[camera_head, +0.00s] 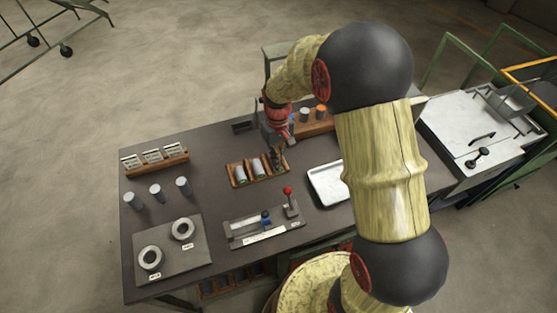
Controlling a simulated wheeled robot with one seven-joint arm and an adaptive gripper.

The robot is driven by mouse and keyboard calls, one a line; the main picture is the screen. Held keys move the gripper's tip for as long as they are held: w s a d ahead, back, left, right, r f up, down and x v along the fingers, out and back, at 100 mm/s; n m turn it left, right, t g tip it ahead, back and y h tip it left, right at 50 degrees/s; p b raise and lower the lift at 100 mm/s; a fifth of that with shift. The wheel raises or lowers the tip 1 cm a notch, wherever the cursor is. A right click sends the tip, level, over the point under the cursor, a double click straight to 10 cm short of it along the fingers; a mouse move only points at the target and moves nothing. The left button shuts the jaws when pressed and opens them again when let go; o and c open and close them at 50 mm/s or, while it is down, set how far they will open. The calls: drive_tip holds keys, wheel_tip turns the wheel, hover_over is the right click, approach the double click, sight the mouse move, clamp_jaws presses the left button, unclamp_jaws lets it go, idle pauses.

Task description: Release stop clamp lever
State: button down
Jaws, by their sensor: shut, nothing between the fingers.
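A lever with a red knob (287,190) stands near the right end of a grey gauge-like fixture (240,228) at the front middle of the dark table. The lever looks roughly upright. A small blue block (266,218) sits on the fixture left of the lever. My gripper (276,160) is behind the lever, over the right end of a wooden rack, pointing down. Its fingers are dark and small in the picture, and it looks shut with nothing held. It is apart from the lever. Whether it touches the rack or its billets is too small to tell.
The wooden rack (233,184) holds grey cylinders. A white tray (318,189) lies to the right, partly hidden by my arm. Several cylinders stand left, near a plate (167,253) with two rings (182,229). Another rack (314,129) with an orange-topped cylinder is behind.

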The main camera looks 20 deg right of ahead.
sight(289, 200)
drive_tip(key=f, duration=0.4)
drive_tip(key=s+f, duration=0.1)
drive_tip(key=f, duration=0.1)
drive_tip(key=shift+a+f+b, duration=0.2)
drive_tip(key=shift+f+b, duration=0.15)
drive_tip(key=shift+f, duration=0.05)
drive_tip(key=s, duration=0.1)
drive_tip(key=s+r, duration=0.2)
drive_tip(key=shift+s+d, duration=0.15)
drive_tip(key=shift+d, duration=0.2)
drive_tip(key=shift+s+r, duration=0.1)
